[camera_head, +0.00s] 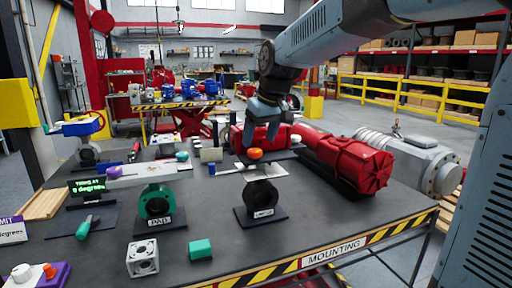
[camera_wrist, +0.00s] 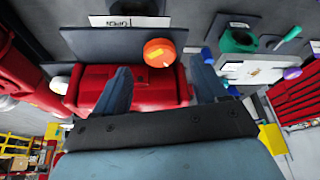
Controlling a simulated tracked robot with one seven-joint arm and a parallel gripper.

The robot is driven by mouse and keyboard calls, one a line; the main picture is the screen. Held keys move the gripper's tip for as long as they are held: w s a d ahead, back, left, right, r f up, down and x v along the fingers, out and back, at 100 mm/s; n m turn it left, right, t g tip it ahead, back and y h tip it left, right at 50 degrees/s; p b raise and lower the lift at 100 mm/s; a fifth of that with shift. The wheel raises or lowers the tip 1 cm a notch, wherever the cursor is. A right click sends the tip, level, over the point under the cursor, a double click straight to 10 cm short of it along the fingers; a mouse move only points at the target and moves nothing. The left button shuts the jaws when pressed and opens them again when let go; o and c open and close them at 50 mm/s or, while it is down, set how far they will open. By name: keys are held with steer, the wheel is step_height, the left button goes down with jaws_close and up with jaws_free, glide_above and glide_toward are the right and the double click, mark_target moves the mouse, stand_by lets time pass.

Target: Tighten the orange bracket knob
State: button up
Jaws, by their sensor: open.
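The orange bracket knob (camera_head: 255,153) sits on top of a dark plate above a black ring-shaped valve body (camera_head: 261,194) on a black base with a white label. My gripper (camera_head: 261,138) points down just above the knob, with its fingers spread. In the wrist view, the orange knob (camera_wrist: 159,52) with a yellow mark lies between the two blue fingers of my gripper (camera_wrist: 164,62), a little past their tips. Neither finger clearly touches it. The label by the knob appears upside down there.
A green valve (camera_head: 155,202) with a plate stands left of the knob. A red tank (camera_head: 345,160) lies behind to the right. A white cube (camera_head: 142,258) and a green block (camera_head: 200,249) sit near the table's front edge. The table (camera_head: 345,222) is bare right of the valve.

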mark_target(255, 150)
steer(key=shift+x, duration=2.05)
steer(key=c, duration=1.1)
steer(key=shift+o, duration=0.2)
steer(key=shift+m, duration=0.3)
steer(key=m+h, duration=0.1)
steer(key=m, duration=0.2)
steer(key=shift+a+t, duration=0.15)
steer(key=shift+t, duration=0.15)
steer(key=shift+a+m+h, duration=0.1)
steer(key=shift+m+h, duration=0.7)
steer(key=shift+m, duration=1.1)
